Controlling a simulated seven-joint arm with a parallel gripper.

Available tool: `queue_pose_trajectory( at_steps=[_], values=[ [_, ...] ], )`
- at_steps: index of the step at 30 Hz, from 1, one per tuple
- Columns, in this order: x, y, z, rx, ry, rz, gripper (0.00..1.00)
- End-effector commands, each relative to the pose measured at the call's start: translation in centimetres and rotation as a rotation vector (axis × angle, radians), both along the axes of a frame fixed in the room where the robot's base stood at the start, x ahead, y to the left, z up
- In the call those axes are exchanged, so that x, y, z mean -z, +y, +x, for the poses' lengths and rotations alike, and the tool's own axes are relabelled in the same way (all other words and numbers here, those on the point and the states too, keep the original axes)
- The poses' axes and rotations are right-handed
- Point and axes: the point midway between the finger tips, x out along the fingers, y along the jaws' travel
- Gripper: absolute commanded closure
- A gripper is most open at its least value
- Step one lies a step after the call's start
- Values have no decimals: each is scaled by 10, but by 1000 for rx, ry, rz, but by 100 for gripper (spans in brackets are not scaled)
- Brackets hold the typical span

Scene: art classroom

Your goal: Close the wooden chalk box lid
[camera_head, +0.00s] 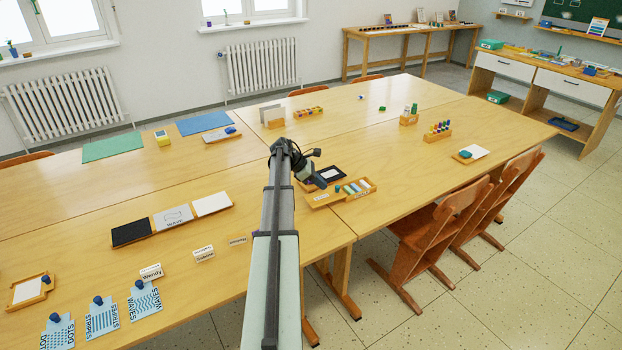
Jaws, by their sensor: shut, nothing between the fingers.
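The wooden chalk box (371,186) sits on the table right of my arm. Its right part is open and shows several coloured chalk sticks. A plain wooden panel, seemingly the lid (322,200), extends at the box's left end, leaving the chalk uncovered. My gripper (319,182) is shut and empty, just above and behind the left end of the box. It is small in view, and I cannot tell whether it touches the lid.
A rack of coloured pots (438,131) and a small tray with a white card (473,153) stand farther right. Chairs (430,225) line the near right edge. Dark, grey and white panels (172,217) lie left.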

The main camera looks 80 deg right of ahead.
Motion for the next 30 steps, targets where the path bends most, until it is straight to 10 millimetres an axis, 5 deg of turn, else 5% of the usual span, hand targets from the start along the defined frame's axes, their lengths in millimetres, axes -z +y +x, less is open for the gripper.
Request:
queue_pose_trajectory(
  at_steps=[7,22,30],
  values=[
    [2,-5,-21,1,0,0,100],
    [2,-9,-27,1,0,-1,100],
    [2,-52,-71,4,0,-1,100]
  ],
)
